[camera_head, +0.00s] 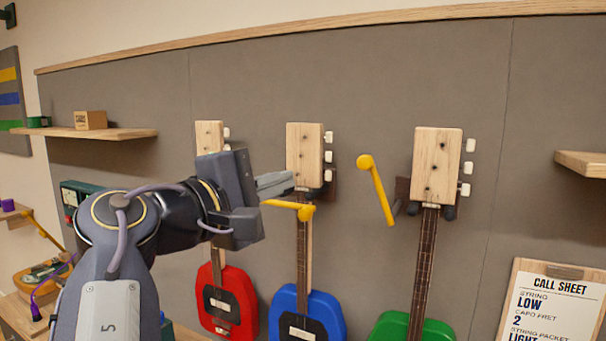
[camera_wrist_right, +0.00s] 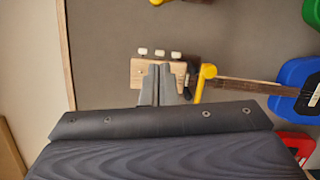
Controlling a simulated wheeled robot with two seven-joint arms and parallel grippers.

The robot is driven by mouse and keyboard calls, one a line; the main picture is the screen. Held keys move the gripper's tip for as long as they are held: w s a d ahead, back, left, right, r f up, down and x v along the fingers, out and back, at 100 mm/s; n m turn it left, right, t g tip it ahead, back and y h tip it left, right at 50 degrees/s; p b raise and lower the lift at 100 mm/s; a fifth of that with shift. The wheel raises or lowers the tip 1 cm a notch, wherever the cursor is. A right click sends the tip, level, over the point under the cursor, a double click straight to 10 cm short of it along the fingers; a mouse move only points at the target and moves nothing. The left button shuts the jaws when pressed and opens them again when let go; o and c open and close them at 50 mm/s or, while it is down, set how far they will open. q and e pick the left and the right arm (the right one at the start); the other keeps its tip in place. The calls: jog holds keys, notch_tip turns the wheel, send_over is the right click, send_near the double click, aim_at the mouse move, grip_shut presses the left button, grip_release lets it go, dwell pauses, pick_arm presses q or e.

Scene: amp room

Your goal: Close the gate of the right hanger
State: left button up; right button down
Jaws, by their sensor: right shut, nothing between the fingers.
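The right hanger (camera_head: 401,190) holds the green guitar (camera_head: 388,328) by its headstock, between dark pegs. Its yellow gate (camera_head: 378,190) stands steeply tilted, knob at the top, left of the neck and not across it. Part of this gate shows at the top edge of the wrist view (camera_wrist_right: 158,2). My right gripper (camera_head: 275,184) is shut and empty, just left of the middle guitar's headstock; in the wrist view its fingers (camera_wrist_right: 165,80) overlap that headstock (camera_wrist_right: 140,72). Whether they touch it I cannot tell. My left gripper is not in view.
The middle hanger's yellow gate (camera_head: 285,205) lies nearly level across the blue guitar's neck (camera_head: 302,255). A red guitar (camera_head: 228,300) hangs left, partly behind my arm. A call sheet board (camera_head: 550,300) and a shelf (camera_head: 582,163) are at right. Wall above the headstocks is clear.

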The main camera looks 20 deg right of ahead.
jog(key=w+d+r+p, duration=0.1)
jog(key=d+p, duration=0.1)
jog(key=d, duration=0.8)
jog(key=shift+d, duration=0.3)
jog(key=shift+r, duration=0.1)
